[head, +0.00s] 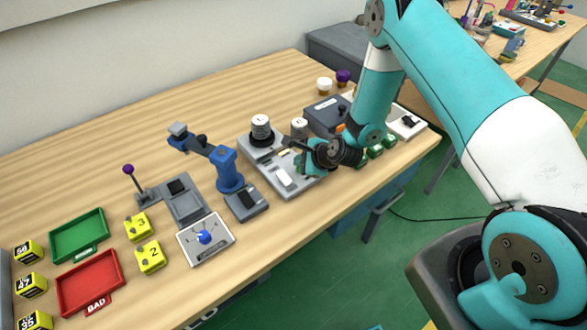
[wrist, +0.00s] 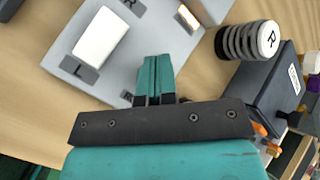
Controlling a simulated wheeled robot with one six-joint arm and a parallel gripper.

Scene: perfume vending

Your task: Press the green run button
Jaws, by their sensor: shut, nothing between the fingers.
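I cannot pick out a green run button for certain in either view. My gripper (head: 303,160) is shut and empty, above the right part of a grey panel (head: 285,188). In the wrist view its teal fingers (wrist: 154,66) are together over the near edge of the grey panel (wrist: 150,45). A white rocker (wrist: 101,36) between the letters L and R sits on that panel, left of the fingers. Several dark green items (head: 376,151) stand right of my gripper in the head view, partly behind my wrist; their kind is unclear.
A ribbed cylinder marked R (wrist: 262,40) and a dark box (wrist: 266,84) stand right of the fingers. A blue arm-like device (head: 228,170), a green tray (head: 79,235) and a red tray (head: 90,282) lie left. Bare wood (head: 200,105) is free along the back.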

